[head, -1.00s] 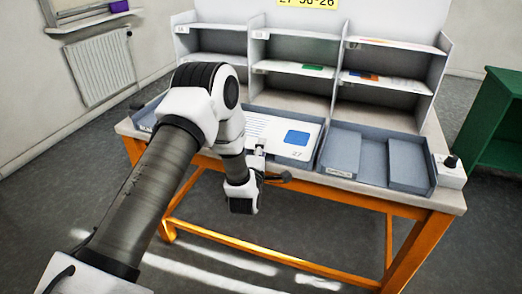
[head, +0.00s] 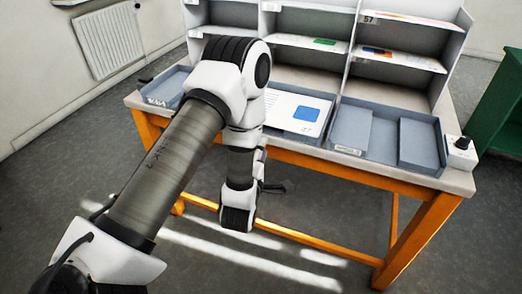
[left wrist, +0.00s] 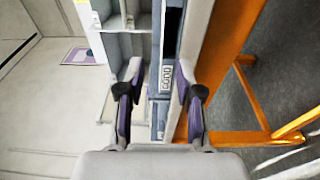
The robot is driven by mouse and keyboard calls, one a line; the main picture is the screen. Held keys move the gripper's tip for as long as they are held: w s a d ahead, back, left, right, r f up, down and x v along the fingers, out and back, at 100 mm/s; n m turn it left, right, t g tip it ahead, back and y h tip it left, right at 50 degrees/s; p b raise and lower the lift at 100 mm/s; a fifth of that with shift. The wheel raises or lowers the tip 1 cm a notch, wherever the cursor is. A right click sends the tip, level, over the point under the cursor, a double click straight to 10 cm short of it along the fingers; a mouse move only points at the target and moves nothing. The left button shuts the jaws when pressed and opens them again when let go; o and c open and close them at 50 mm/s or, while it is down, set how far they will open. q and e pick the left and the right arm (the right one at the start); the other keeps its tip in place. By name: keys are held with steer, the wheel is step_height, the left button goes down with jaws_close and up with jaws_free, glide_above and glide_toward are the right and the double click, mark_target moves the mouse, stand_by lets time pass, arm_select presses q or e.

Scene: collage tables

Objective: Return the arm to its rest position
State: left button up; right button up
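My left arm crosses the head view from the lower left, its wrist hanging in front of the table (head: 455,178). My left gripper (head: 274,187) shows only as a small dark part beside the wrist, mostly hidden. In the left wrist view my left gripper (left wrist: 161,80) is open, with its two purple-padded fingers apart and nothing between them. Beyond the fingers are the table's edge and a tray label (left wrist: 166,78). My right gripper is in neither view.
Open trays line the table front; one holds a white sheet with a blue patch (head: 306,113). A grey shelf unit (head: 352,45) stands behind them. A small box with a black knob (head: 456,153) sits at the right corner. A green cabinet (head: 503,105) stands right. Floor in front is clear.

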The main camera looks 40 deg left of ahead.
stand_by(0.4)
arm_select(q)
steer(key=s+d+f+m+g+h+p, duration=0.2)
steer(key=s+d+f+m+g+p, duration=0.1)
steer(key=s+m, duration=0.4)
steer(key=s+d+f+m+g+h+p, duration=0.2)
steer(key=s+d+f+m+g+p, duration=0.2)
steer(key=s, duration=0.7)
steer(key=s+d+f+m+g+h+p, duration=0.2)
steer(key=s+d+f+m+g+p, duration=0.1)
steer(key=s+f+m+g, duration=0.4)
steer(key=s+m+g, duration=0.2)
steer(key=s+m, duration=0.1)
steer(key=m, duration=0.1)
steer(key=shift+d+g+h+p, duration=0.35)
steer(key=shift+g+h+p, duration=0.05)
